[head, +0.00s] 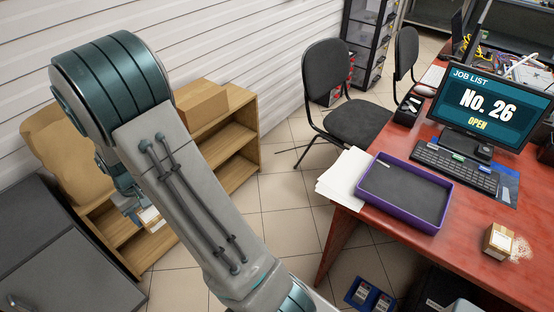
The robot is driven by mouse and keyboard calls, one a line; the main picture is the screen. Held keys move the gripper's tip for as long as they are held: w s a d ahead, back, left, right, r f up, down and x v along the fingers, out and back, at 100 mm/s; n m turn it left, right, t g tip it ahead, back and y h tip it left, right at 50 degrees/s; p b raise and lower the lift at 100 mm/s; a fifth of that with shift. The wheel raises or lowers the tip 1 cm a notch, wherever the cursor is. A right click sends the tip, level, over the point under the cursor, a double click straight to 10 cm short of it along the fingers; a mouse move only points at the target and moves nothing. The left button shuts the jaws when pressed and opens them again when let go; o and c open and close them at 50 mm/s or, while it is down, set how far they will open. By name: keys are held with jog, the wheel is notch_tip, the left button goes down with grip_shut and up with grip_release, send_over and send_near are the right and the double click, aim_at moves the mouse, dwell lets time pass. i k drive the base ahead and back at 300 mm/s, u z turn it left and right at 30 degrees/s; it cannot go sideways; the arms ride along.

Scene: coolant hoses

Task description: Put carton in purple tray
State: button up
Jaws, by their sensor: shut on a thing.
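The purple tray (395,212) lies on the red desk at the right and looks empty, with a dark grey floor. My gripper (141,211) is at the left, low in front of the wooden shelf and mostly hidden behind my arm. It is shut on a small carton (151,217) with a pale label, of which only part shows. The gripper and carton are far to the left of the tray, away from the desk. Another small brown carton (498,241) sits on the desk, to the right of the tray and apart from it.
White papers (345,178) lie at the tray's left, partly over the desk edge. A keyboard (456,168) and monitor (490,105) stand behind the tray. A black chair (345,110) stands left of the desk. Tiled floor lies between the wooden shelf (235,140) and the desk (470,260).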

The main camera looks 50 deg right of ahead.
aim_at(421, 200)
jog(key=i, duration=0.8)
jog(key=z, duration=2.75)
